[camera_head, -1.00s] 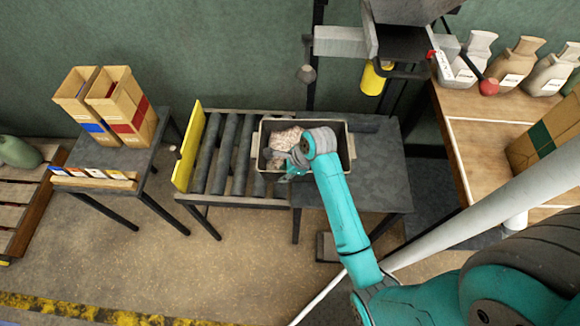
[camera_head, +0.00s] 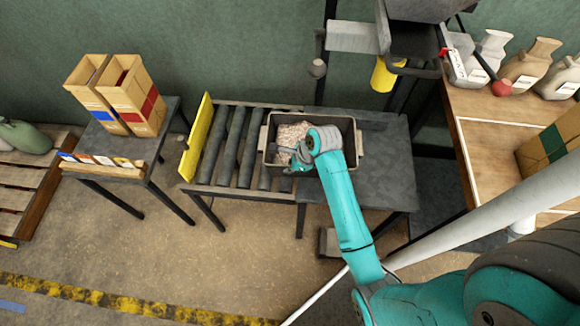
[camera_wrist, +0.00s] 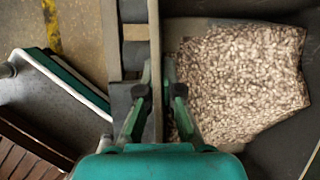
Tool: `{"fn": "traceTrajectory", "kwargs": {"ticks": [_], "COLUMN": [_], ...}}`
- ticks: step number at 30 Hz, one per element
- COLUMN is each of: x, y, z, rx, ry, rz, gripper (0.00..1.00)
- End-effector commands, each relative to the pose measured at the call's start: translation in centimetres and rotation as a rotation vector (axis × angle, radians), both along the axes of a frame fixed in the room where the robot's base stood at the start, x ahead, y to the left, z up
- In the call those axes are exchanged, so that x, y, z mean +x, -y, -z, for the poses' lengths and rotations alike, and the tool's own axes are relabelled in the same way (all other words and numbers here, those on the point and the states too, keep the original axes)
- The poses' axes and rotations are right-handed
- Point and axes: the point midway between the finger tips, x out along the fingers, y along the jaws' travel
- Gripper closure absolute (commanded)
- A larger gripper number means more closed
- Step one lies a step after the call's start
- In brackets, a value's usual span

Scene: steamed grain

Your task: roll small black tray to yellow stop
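The small black tray (camera_head: 350,154) has dark inner walls and a paler rim. It sits at the right end of the rollers, partly over the grey table. A pale speckled bag of grain (camera_head: 292,134) lies in it, and the bag (camera_wrist: 240,85) fills much of the wrist view. The yellow stop (camera_head: 196,137) is an upright plate at the left end of the rollers, with several bare rollers between. My gripper (camera_wrist: 157,82) has one finger on each side of the tray wall (camera_wrist: 155,40) and appears shut on it. The fingertips are small and partly hidden in the head view.
A grey table (camera_head: 382,180) adjoins the rollers (camera_head: 230,147) on the right. A small table with two open boxes (camera_head: 140,105) stands left of the stop. A dark post with a yellow cylinder (camera_head: 384,75) rises behind the tray. A wooden bench (camera_head: 490,120) holds several sacks.

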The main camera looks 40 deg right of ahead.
Motion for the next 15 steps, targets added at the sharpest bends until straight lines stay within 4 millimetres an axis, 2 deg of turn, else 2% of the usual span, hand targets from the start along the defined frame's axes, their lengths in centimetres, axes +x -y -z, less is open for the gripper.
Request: {"fn": "traceTrajectory", "kwargs": {"ticks": [15], "x": [1.3], "y": [-1.2], "z": [-0.1], "rx": [-0.001], "ry": [0.002], "rz": [-0.001], "gripper": [1.00]}}
